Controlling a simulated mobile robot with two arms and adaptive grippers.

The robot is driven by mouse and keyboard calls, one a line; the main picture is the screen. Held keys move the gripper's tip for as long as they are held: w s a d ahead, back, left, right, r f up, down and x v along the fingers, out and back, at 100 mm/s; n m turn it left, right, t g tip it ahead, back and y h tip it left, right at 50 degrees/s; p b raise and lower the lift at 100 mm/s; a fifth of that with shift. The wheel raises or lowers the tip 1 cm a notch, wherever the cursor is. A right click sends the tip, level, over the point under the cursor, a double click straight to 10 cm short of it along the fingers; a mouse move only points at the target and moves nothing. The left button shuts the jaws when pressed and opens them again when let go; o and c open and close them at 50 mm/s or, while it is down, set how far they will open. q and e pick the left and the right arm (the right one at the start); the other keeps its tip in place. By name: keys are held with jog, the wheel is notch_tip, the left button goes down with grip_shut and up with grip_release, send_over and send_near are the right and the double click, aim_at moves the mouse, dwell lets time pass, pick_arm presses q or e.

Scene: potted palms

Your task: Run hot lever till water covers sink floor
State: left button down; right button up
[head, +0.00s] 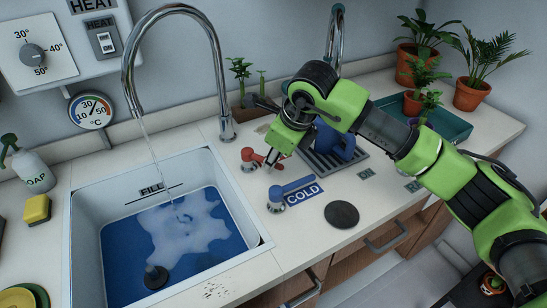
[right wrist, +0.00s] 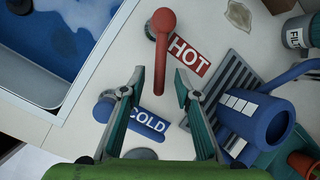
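The sink (head: 86,240) has a blue floor (head: 125,250) with a pale, irregular wet-looking patch (head: 185,230) over part of it. A thin stream of water (head: 150,145) falls from the tall curved faucet (head: 128,60) into the patch. The red hot lever (head: 250,158) is on the counter right of the sink; it also shows in the right wrist view (right wrist: 161,50) beside the HOT label. My right gripper (head: 277,162) is open, its fingertips (right wrist: 160,75) on either side of the lever's free end. I cannot tell whether they touch it. My left gripper is out of view.
The blue cold lever (head: 292,192) sits close in front of the right gripper. A blue jug (head: 335,143) stands on a grey rack behind it. A black plug (head: 155,277) is in the sink. Potted palms (head: 475,75) stand at the back right.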

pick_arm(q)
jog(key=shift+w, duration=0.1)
pick_arm(e)
jog(key=v, duration=1.1)
dwell(0.9)
dwell(2.2)
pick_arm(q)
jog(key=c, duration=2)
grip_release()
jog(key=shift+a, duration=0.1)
